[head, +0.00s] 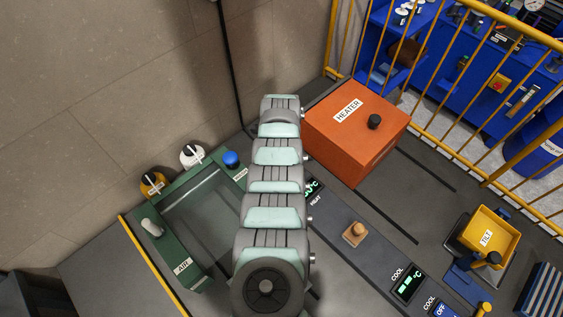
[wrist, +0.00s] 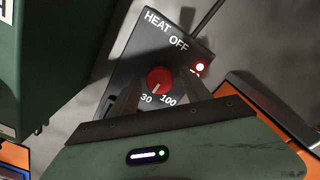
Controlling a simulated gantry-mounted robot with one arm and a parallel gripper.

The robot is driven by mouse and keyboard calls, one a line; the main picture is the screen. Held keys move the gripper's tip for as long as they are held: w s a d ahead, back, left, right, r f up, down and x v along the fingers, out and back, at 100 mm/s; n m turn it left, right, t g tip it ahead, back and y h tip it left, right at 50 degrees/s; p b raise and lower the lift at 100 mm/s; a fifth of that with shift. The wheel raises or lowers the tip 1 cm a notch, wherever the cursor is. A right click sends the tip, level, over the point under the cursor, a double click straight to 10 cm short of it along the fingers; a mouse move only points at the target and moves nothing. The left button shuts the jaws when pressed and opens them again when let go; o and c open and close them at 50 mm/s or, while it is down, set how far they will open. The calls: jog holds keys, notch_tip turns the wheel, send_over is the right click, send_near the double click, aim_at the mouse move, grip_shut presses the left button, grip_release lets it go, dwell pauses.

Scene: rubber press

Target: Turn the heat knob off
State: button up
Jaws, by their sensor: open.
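The red heat knob (wrist: 160,80) is in the middle of the wrist view, on a dark panel marked HEAT, OFF, 30 and 100. Its white pointer mark faces the bottom side, between 30 and 100 and closer to 30. My gripper (wrist: 161,77) is open, with one finger on each side of the knob. I cannot tell whether the fingers touch it. In the head view my arm hides the knob and gripper; part of the green HEAT display (head: 311,188) shows beside the arm.
An orange HEATER box (head: 357,130) stands right of my arm. A wooden knob (head: 354,233) and a COOL display (head: 408,284) are on the dark panel. A green AIR frame (head: 184,267) is at left. A yellow railing (head: 440,105) closes the far right.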

grip_shut()
dwell(0.5)
